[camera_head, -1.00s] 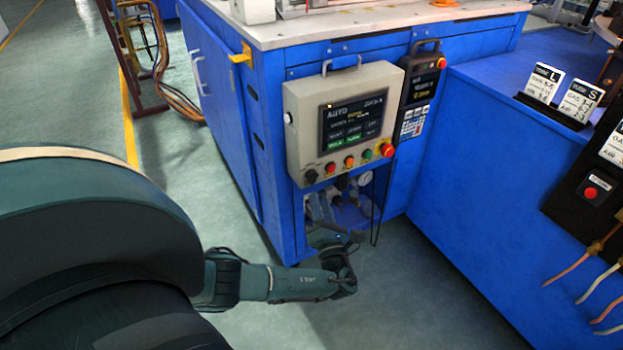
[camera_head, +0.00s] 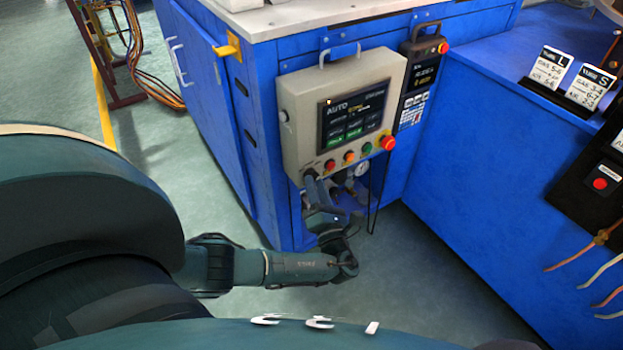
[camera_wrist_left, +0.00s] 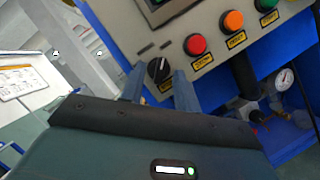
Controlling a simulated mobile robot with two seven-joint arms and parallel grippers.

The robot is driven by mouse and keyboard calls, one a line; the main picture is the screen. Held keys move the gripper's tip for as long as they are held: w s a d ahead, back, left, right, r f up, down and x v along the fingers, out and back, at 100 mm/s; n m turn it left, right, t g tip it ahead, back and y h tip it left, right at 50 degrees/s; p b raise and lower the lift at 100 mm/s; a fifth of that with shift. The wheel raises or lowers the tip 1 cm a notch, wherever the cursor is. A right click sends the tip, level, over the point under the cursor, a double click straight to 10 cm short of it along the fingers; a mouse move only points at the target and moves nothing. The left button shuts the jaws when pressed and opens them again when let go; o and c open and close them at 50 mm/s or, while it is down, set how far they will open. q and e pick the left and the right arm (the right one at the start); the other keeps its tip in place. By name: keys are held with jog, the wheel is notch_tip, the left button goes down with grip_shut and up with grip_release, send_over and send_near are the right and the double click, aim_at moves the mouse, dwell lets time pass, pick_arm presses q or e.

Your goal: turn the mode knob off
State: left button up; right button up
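The mode knob (camera_wrist_left: 158,69) is a black round knob with a white pointer mark on the lower left of the grey control box (camera_head: 298,142). In the left wrist view it sits left of a red button, above an orange label. My left gripper (camera_head: 312,180) is raised to the box's lower left corner and mostly covers the knob in the head view. In the left wrist view its two fingers (camera_wrist_left: 160,78) are apart, one on each side of the knob. I cannot tell whether they touch it. My right gripper is not in view.
Red, orange and green buttons (camera_head: 367,148) and a red emergency stop (camera_head: 388,142) line the box's lower edge. A pressure gauge (camera_head: 361,170) and pipes sit below. A handheld pendant (camera_head: 418,82) hangs to the right. Blue cabinets surround the box.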

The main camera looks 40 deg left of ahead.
pick_arm(q)
jog(key=shift+w+a+r, duration=0.1)
jog(key=shift+w+a, duration=0.1)
jog(key=shift+c, duration=0.4)
grip_shut()
